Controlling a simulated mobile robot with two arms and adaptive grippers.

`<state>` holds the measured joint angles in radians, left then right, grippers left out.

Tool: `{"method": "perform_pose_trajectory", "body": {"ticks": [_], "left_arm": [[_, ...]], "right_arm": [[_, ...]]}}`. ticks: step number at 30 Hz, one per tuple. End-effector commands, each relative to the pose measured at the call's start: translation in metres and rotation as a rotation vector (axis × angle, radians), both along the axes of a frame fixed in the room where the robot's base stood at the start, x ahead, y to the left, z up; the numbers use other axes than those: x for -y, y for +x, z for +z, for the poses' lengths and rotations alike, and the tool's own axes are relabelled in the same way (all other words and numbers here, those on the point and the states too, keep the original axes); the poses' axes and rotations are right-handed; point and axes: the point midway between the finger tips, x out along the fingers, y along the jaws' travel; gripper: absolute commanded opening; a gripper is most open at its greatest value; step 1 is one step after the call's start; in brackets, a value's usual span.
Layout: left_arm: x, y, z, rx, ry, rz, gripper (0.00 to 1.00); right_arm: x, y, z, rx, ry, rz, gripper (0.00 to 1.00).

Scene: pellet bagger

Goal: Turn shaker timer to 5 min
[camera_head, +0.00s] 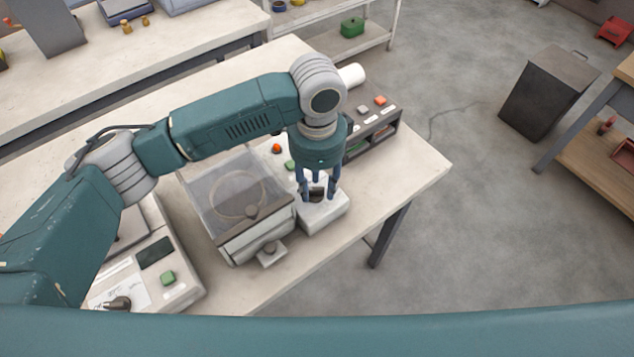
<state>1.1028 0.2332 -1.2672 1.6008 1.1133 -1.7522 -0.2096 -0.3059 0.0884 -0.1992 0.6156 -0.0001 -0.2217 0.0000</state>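A small white box (325,214) stands near the table's front edge, with a dark knob-like part (317,195) on top. I cannot tell for sure that this is the shaker timer, and no scale marks are readable. My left gripper (317,194) points straight down over this box. Its blue fingers are spread apart around the dark part, and I see no clear contact. The fingers partly hide the dark part. My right gripper is not in view.
A clear-lidded machine (250,228) stands just left of the white box. A white device with a green button (168,278) stands farther left. A dark rack with buttons (375,133) lies behind my gripper. The table's right corner (425,165) is clear.

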Motion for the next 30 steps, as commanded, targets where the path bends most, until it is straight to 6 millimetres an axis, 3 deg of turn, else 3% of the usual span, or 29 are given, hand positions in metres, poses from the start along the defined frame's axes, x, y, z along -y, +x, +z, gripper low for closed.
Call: {"method": "perform_pose_trajectory", "body": {"ticks": [4,11,17,30], "left_arm": [[0.0,0.0,-0.007,0.0,0.0,-0.001,0.35],[0.0,0.0,-0.008,0.001,0.0,-0.001,0.35],[0.0,0.0,-0.007,0.001,0.0,0.0,0.0],[0.0,0.0,-0.005,0.0,-0.001,-0.059,0.0]], "right_arm": [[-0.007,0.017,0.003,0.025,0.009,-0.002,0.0],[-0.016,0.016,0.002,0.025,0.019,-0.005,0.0],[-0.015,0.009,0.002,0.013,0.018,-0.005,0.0],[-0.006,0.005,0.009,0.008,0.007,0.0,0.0]]}}
